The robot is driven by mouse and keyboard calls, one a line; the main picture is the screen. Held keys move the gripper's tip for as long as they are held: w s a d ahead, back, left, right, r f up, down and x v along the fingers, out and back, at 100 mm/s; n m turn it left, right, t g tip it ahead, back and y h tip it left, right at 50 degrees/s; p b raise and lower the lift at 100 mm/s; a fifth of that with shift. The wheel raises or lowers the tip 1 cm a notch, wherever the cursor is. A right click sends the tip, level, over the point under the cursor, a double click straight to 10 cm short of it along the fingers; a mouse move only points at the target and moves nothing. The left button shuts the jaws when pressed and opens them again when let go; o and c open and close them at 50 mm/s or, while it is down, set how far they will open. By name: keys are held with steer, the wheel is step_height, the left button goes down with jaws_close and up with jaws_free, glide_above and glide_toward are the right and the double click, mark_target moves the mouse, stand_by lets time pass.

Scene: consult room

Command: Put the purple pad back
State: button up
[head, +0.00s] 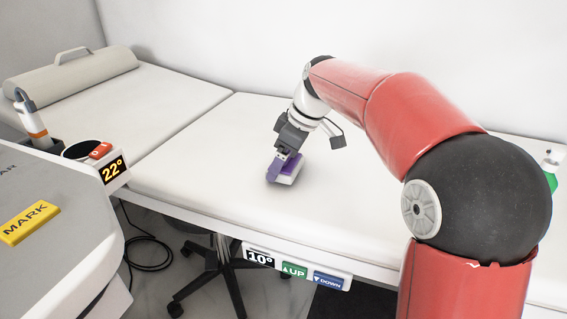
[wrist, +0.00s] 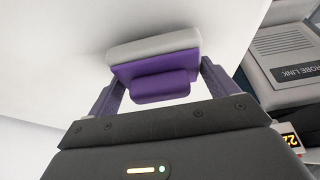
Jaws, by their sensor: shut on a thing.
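The purple pad (head: 290,173) has a purple body and a pale grey-white face. I cannot tell whether the pad touches the couch.
A grey bolster (head: 75,75) lies at the couch's far left. A console (head: 50,190) with a yellow MARK key, a 22° display and a probe in a holder stands front left. A 10° panel with UP and DOWN keys (head: 295,270) hangs on the couch's front edge.

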steer(key=shift+f, duration=0.5)
steer(key=shift+f, duration=0.2)
steer(key=o, duration=0.7)
steer(key=shift+r, duration=0.1)
steer(key=p+v, duration=0.1)
steer(key=v, duration=1.1)
steer(key=shift+r, duration=0.15)
steer(key=shift+s, duration=0.1)
